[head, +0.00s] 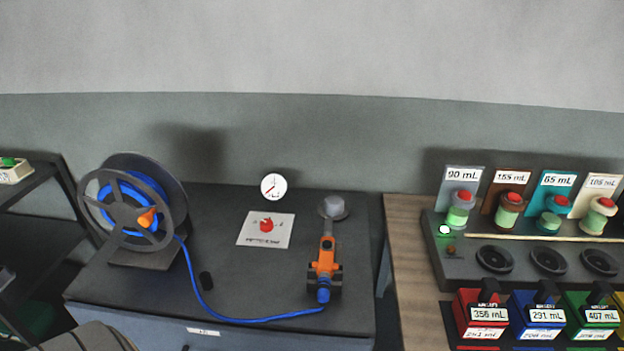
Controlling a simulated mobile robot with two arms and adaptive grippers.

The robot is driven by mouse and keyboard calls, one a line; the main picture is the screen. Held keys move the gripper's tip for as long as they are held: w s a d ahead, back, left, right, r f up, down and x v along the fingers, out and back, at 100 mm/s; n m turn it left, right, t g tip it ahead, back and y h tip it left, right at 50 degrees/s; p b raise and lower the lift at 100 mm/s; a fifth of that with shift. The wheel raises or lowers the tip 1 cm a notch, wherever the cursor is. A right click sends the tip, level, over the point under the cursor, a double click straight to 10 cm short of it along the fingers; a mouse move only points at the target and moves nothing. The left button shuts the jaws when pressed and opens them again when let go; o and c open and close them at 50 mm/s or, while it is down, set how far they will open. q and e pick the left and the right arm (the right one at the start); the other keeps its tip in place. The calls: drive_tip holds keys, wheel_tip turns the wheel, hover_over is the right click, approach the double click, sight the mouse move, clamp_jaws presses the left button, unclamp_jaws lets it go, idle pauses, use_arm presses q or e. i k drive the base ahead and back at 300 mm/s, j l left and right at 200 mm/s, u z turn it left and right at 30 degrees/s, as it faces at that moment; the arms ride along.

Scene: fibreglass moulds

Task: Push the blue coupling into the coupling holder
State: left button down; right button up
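The blue coupling (323,294) is at the end of the blue hose (262,320), near the front right of the dark bench. It sits at the lower end of an orange fitting (325,262), in line with it. A dark block (337,284) around the lower part of the fitting may be the coupling holder; I cannot tell for certain. Whether the coupling is fully seated or only touching is too small to tell. Neither of my grippers is in the head view.
A hose reel (130,213) with an orange knob stands at the bench's left. A printed sheet (266,230) and a round dial (273,187) are behind. A wooden bench (405,262) with jars and coloured boxes is right.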

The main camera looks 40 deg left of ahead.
sight(324, 283)
drive_tip(key=u, duration=1.05)
drive_tip(key=k, duration=0.05)
